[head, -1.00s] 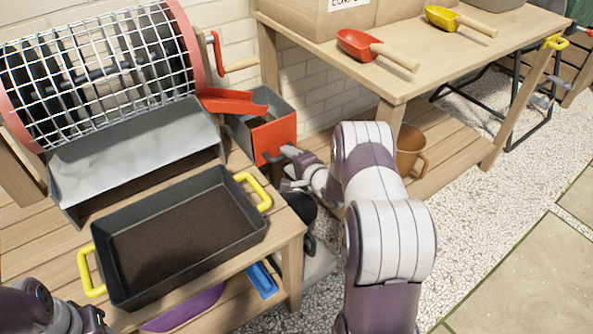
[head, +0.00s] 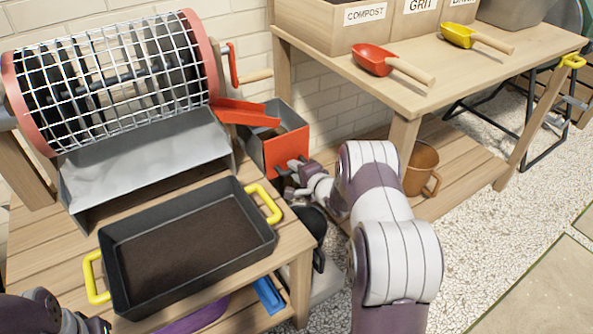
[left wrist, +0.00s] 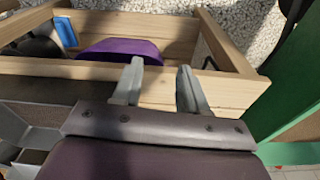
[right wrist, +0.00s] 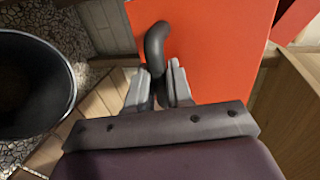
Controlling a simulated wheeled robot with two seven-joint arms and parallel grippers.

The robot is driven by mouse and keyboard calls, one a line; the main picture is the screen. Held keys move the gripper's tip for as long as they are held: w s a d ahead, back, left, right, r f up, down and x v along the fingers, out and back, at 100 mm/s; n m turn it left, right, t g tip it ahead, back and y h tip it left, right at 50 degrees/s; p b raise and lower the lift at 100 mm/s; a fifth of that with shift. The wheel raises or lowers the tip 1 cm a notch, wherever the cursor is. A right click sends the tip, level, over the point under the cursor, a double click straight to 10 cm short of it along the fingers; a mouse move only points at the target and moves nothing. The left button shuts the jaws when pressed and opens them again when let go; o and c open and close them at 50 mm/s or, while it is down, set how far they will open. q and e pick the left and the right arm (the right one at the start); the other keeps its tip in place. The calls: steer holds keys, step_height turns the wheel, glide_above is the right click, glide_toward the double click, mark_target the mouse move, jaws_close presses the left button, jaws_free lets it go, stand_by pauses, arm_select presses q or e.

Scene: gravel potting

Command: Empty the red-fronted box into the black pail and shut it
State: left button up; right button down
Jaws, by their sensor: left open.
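The red-fronted box (head: 287,152) stands beside the sieve drum, with grey sides and brown material inside, under a red chute. Its red front fills much of the right wrist view (right wrist: 215,50). A dark curved handle (right wrist: 156,42) sticks out from that front. My right gripper (right wrist: 160,88) has its fingers on either side of the handle, closed in on it. The black pail (right wrist: 35,85) is left of the gripper in the right wrist view; in the head view my right arm partly hides it. My left gripper (left wrist: 157,85) is open and empty by the bench's wooden edge.
A black tray (head: 115,262) with yellow handles and dark soil sits on the bench before the wire drum (head: 110,85). A brown pot (head: 420,168) stands on the lower shelf at right. Red (head: 373,60) and yellow (head: 457,34) scoops lie on the upper table.

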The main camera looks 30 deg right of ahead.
steer(key=p+v, duration=0.3)
steer(key=shift+r+p, duration=0.15)
steer(key=shift+p, duration=0.15)
steer(key=shift+r, duration=0.1)
